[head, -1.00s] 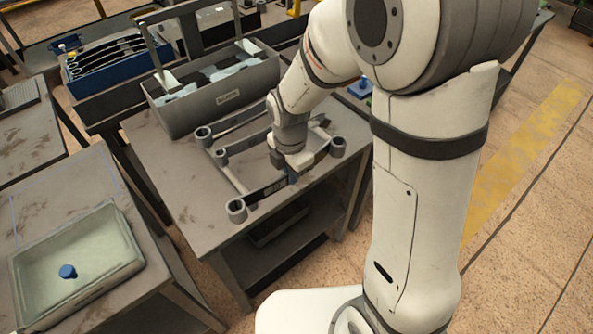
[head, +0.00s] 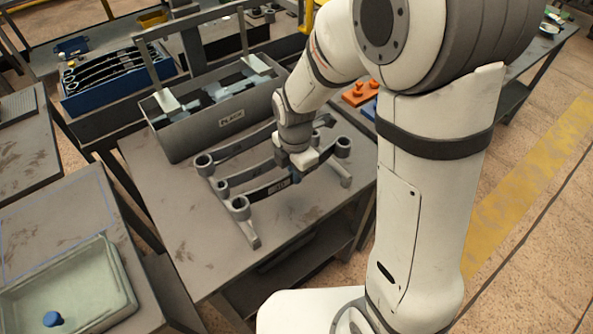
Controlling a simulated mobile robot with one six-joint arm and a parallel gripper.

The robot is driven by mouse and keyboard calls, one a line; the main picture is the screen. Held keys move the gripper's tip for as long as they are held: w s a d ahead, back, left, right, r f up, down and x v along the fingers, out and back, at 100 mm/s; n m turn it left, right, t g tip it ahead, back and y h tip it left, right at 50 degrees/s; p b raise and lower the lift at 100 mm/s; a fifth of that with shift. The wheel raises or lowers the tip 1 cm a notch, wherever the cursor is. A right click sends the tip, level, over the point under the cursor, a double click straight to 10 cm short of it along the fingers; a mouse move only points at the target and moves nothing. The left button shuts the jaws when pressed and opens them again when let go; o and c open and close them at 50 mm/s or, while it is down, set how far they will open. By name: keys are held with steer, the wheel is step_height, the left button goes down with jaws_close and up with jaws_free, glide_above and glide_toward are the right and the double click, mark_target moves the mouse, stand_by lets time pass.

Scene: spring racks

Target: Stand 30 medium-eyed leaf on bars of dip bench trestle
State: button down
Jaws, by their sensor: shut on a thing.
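My gripper (head: 300,166) is shut on a dark leaf (head: 264,190) at about its middle. Blue shows just under the jaws. The leaf's grey eyes are at its left end and right end, and a small marking near its middle is too small to read. It lies across the two grey bars of the trestle (head: 247,232), near their front part. Whether it touches the bars, I cannot tell. Behind it, two more dark leaves, a middle leaf (head: 240,170) and a back leaf (head: 244,145), stand across the same bars. My wrist hides part of them.
The trestle stands on a grey bench (head: 185,215). A grey tank (head: 205,135) labelled BLACK stands close behind. A blue crate (head: 110,95) of dark leaves is at back left. A pale basin (head: 110,310) is on the left table. Orange pieces (head: 362,92) lie behind my arm.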

steer(key=shift+w, duration=0.1)
steer(key=shift+f+b, duration=2.1)
steer(key=shift+f, duration=0.35)
steer(key=shift+f+b, duration=0.4)
steer(key=shift+f, duration=0.05)
steer(key=c, duration=1)
jaws_free()
steer(key=shift+r+p, duration=2.5)
steer(key=shift+r, duration=1)
steer(key=shift+d, duration=0.1)
